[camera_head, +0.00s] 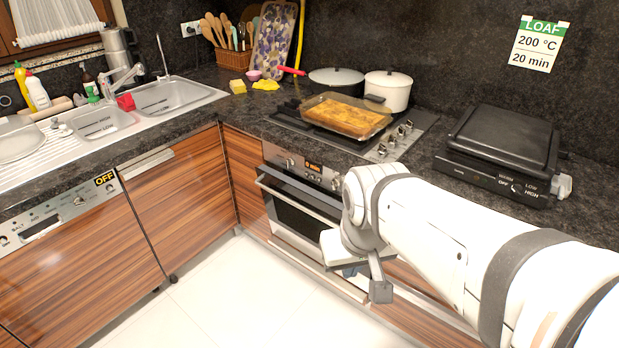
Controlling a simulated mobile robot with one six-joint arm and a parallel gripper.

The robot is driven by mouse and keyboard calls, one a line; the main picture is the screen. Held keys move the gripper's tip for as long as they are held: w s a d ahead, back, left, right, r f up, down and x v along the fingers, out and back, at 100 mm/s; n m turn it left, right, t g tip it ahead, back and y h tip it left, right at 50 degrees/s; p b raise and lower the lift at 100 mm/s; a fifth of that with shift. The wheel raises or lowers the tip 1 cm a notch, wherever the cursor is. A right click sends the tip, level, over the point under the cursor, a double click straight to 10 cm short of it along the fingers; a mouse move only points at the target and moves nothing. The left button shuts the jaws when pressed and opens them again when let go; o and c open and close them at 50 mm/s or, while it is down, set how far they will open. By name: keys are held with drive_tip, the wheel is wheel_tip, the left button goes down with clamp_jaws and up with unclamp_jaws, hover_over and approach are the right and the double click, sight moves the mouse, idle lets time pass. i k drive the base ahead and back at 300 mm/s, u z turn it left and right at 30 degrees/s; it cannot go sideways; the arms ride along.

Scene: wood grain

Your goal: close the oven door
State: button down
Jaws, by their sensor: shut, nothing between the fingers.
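The oven (305,170) is built in under the hob, with knobs and a small lit orange display on its panel. Its door (292,222) has dark glass, a silver frame and a long bar handle (282,198). The door stands upright or nearly so; I cannot tell whether it is fully flush. My white arm comes in from the right and covers the door's right part. My gripper (380,291) is shut and empty, low in front of the door's lower right. I cannot tell whether it touches the door.
A glass dish of loaf (346,115) sits on the hob, with a pan (335,80) and a white pot (388,90) behind. A black grill (500,150) stands at the right. The pale tiled floor (240,290) in front of the oven is clear.

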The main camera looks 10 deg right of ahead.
sight(298, 214)
drive_tip(key=u, duration=0.6)
drive_tip(key=k, duration=1.15)
drive_tip(key=z, duration=0.9)
drive_tip(key=i, duration=1)
drive_tip(key=z, duration=0.1)
